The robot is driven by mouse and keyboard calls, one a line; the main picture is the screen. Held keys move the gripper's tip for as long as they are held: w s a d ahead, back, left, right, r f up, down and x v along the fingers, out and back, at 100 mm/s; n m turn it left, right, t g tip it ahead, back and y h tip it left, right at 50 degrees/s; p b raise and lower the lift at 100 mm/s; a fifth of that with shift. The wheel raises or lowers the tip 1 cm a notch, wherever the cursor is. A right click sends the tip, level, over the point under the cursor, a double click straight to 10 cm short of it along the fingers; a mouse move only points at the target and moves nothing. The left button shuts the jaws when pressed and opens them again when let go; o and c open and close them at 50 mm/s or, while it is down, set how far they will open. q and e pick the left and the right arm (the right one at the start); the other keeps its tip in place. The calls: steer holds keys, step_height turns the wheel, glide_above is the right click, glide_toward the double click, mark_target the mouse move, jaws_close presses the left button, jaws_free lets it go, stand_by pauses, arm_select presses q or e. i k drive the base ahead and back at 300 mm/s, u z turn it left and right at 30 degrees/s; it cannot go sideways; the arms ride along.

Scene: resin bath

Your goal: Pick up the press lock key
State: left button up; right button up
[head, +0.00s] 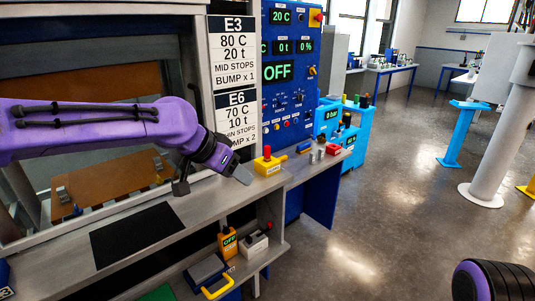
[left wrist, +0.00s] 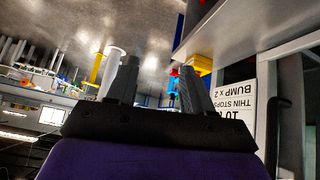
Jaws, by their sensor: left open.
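My left gripper (head: 236,168) reaches in from the left above the grey bench, its tip just left of a yellow box with a red knob (head: 268,164). Its two dark fingers are apart and empty in the left wrist view (left wrist: 158,78). A yellow block also shows in the left wrist view (left wrist: 201,64), beside the right-hand finger. I cannot make out which small part is the press lock key. Of my right arm only a purple and black part shows at the bottom right; its gripper is out of view.
A blue control panel (head: 289,98) stands behind the bench, beside the E3 and E6 signs. Small blue, grey and red items lie on the bench's right end. A dark mat (head: 140,233) lies at left.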

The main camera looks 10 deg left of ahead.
mark_target(266, 149)
steer(key=i, duration=0.95)
